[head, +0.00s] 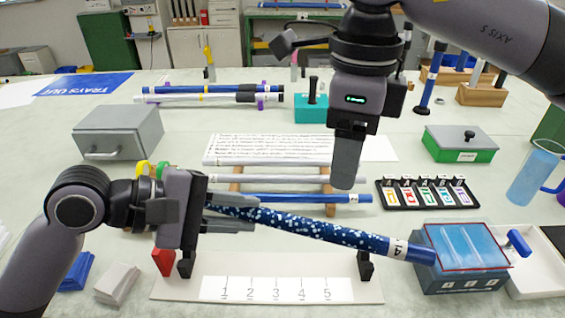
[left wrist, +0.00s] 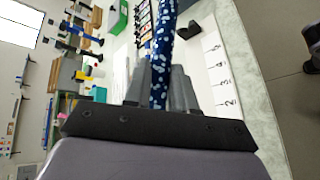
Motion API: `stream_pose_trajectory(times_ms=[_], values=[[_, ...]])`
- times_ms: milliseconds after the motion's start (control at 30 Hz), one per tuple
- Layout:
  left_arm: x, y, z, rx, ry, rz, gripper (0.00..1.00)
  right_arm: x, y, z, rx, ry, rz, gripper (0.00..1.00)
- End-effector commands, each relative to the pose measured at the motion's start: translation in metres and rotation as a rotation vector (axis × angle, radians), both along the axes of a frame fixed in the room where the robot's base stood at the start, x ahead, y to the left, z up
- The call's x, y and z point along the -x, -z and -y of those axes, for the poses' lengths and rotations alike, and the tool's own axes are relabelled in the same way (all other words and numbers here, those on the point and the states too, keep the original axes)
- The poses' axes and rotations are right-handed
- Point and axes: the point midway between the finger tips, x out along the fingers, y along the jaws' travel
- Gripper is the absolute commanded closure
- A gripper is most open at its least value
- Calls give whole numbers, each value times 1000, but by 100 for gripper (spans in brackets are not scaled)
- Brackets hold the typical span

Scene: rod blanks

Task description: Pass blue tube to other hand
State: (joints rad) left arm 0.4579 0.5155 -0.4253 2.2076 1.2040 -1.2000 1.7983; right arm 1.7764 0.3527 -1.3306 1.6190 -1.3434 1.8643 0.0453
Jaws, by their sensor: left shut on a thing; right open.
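The blue tube (head: 320,231) is dark blue with white speckles, a white label and a plain blue end at the right. My left gripper (head: 230,211) is shut on its left part and holds it above the numbered board, sloping slightly down to the right. In the left wrist view the tube (left wrist: 162,55) runs away from between the fingers (left wrist: 160,90). My right gripper (head: 347,165) hangs pointing down behind the middle of the tube, apart from it as far as I can tell. Its fingers overlap in this view.
A white numbered board (head: 365,290) with black end supports lies below the tube. A rack with a plain blue rod (head: 330,198) and a grey rod stands behind.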

Motion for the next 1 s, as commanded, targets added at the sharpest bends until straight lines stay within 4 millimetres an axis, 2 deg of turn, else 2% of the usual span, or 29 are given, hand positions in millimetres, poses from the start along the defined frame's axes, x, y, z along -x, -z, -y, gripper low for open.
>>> stream_pose_trajectory(times_ms=[100,233,400,500,667,1000], values=[[0,0,0,1,0,1,100,6,-12,-25,3,-7,4,44],[0,0,0,1,0,1,100,11,-20,-45,6,2,6,44],[0,0,0,1,0,1,100,15,-25,-60,6,17,10,44],[0,0,0,1,-1,1,100,15,-22,-63,6,21,10,44],[0,0,0,1,-1,1,100,15,-4,-62,7,22,7,44],[0,0,0,1,-1,1,100,16,61,-62,7,22,6,44]])
